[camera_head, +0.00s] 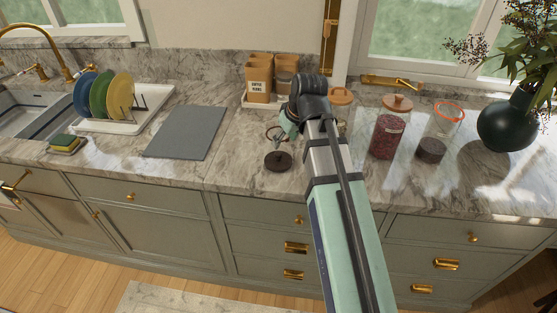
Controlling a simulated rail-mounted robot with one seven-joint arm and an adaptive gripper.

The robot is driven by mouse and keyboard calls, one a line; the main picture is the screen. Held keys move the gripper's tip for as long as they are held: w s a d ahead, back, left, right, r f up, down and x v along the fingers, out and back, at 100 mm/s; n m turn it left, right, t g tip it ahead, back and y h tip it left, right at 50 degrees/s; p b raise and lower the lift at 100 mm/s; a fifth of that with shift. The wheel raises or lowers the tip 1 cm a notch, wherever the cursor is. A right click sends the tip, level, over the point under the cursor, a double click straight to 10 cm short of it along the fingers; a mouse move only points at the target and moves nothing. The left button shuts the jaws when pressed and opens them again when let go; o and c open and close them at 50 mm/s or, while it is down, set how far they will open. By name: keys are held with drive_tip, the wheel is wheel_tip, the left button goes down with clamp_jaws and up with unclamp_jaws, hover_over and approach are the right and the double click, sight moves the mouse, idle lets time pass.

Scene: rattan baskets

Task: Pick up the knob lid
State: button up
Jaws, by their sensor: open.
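A dark brown round lid (278,161) with what looks like a small knob on top lies flat on the marble counter, near its front edge. My gripper (277,139) is just above and behind it in the picture, pointing down. Its fingers look apart, with nothing seen between them. I cannot tell whether a fingertip touches the lid. Another wooden lid (341,96) tops a jar mostly hidden behind my arm.
Brown canisters (259,84) stand behind. A grey mat (187,132) and dish rack (122,122) lie left.

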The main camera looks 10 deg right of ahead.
sight(278, 154)
drive_tip(key=p+x, duration=0.1)
drive_tip(key=x, duration=0.4)
drive_tip(key=shift+w+f, duration=0.1)
drive_tip(key=shift+f, duration=0.15)
drive_tip(key=shift+w+d+p+x, duration=0.15)
drive_tip(key=shift+p+x, duration=0.3)
drive_tip(key=shift+x, duration=0.45)
drive_tip(key=shift+w+d+p+x, duration=0.15)
drive_tip(key=shift+p+x, duration=0.3)
drive_tip(key=shift+x, duration=1.3)
drive_tip(key=shift+a, duration=0.1)
clamp_jaws()
